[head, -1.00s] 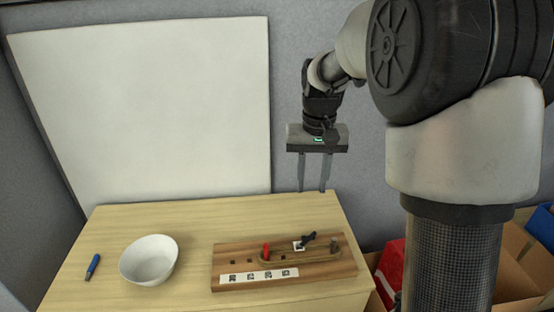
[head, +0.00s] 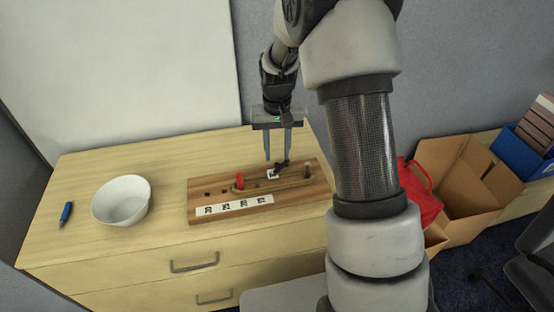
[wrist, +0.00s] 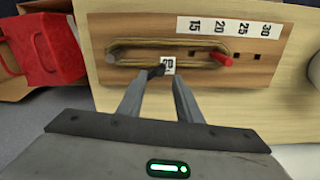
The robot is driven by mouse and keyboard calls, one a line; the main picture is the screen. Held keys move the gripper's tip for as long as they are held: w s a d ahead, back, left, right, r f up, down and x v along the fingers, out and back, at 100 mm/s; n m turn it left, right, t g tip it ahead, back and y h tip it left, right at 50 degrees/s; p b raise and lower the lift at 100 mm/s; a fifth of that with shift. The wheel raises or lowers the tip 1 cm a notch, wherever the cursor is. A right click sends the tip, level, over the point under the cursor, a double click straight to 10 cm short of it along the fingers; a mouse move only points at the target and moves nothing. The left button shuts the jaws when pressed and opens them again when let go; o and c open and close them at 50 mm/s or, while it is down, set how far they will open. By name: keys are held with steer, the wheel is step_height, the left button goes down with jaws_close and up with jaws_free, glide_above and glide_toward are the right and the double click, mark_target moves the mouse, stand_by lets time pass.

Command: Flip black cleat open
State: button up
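The black cleat (head: 281,168) sits on a wooden board (head: 197,213) on the table, beside a small white marker tag (head: 273,174). In the wrist view the black cleat (wrist: 156,71) shows as a small dark lever at the tip of the left finger, next to the tag. My gripper (head: 279,159) points down above the back of the board. Its two fingers are apart with nothing between them. I cannot tell whether a finger touches the cleat.
A cord loop (wrist: 165,42) runs around pegs on the board, with a red peg (wrist: 222,59) at one end. A white bowl (head: 121,200) and blue pen (head: 66,214) lie to the left. A red bag (head: 421,194) and cardboard boxes (head: 465,190) stand to the right.

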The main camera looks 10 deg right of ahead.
mark_target(277, 164)
steer(key=shift+f, duration=1.7)
jaws_close()
steer(key=shift+w+m, duration=0.1)
steer(key=shift+m, duration=0.2)
steer(key=m, duration=0.2)
steer(key=w+a+m, duration=0.1)
steer(key=m, duration=0.1)
steer(key=shift+w, duration=0.3)
steer(key=shift+w+m+p, duration=0.25)
steer(key=shift+w+m, duration=0.1)
steer(key=shift+m, duration=0.4)
steer(key=shift+w+m+p, duration=0.25)
steer(key=shift+w+m, duration=0.1)
steer(key=shift+m, duration=0.4)
